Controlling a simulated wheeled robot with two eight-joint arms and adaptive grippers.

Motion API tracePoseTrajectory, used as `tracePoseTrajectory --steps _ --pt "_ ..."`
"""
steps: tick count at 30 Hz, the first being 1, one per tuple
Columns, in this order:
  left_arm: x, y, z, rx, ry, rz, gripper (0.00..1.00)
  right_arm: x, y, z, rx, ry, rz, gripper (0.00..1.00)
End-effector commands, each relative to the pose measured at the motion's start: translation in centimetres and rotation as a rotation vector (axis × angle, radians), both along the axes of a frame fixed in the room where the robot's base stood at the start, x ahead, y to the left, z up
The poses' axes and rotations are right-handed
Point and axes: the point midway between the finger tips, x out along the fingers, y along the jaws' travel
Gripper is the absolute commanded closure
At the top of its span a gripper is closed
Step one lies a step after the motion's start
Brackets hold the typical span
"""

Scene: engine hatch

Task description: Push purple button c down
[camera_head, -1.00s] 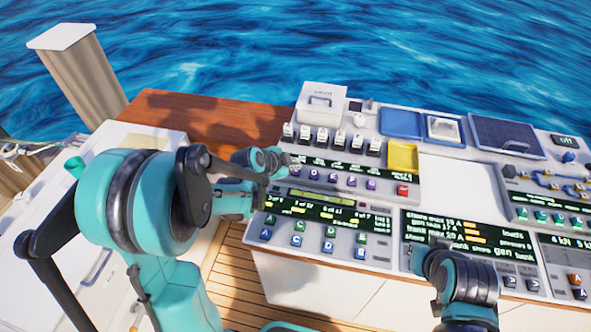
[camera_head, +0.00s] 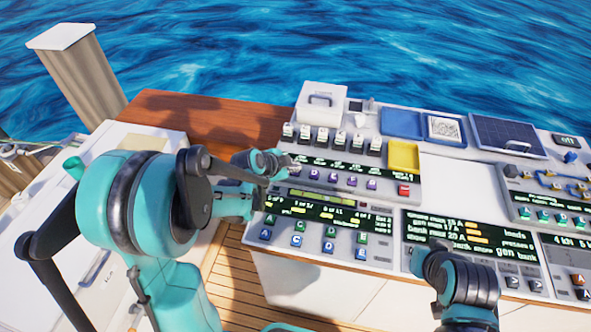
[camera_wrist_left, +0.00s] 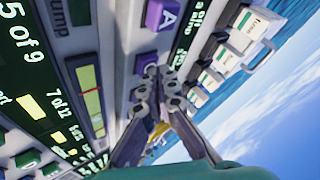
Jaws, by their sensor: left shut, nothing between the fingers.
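A row of small purple buttons runs along the upper left panel. In the head view the third from the left seems to be purple button c (camera_head: 317,173), but its letter is too small to read surely. My left gripper (camera_head: 292,164) is shut and empty at the left end of this row, covering part of it. In the left wrist view a purple button marked A (camera_wrist_left: 163,14) stands beside the shut fingertips (camera_wrist_left: 150,75); a second purple button (camera_wrist_left: 144,61) is mostly hidden behind them. My right gripper (camera_head: 432,246) is low over the lower panel, its fingers unclear.
A row of white-topped switches (camera_head: 321,138) stands just behind the purple buttons. A red button (camera_head: 404,190) and a yellow tray (camera_head: 404,155) lie to the right. A display strip (camera_head: 325,197) lies in front, with green and blue buttons below it.

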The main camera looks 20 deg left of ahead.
Motion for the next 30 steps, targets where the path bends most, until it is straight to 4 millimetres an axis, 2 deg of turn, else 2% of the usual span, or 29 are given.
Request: tracePoseTrajectory --steps 20,30 --pt "0.0 0.0 -0.5 0.001 0.000 0.001 1.00 0.0 0.0 -0.5 0.000 0.000 0.000 1.00" --pt "0.0 0.0 1.0 0.001 0.000 0.001 1.00 0.0 0.0 0.7 0.000 0.000 0.000 1.00"
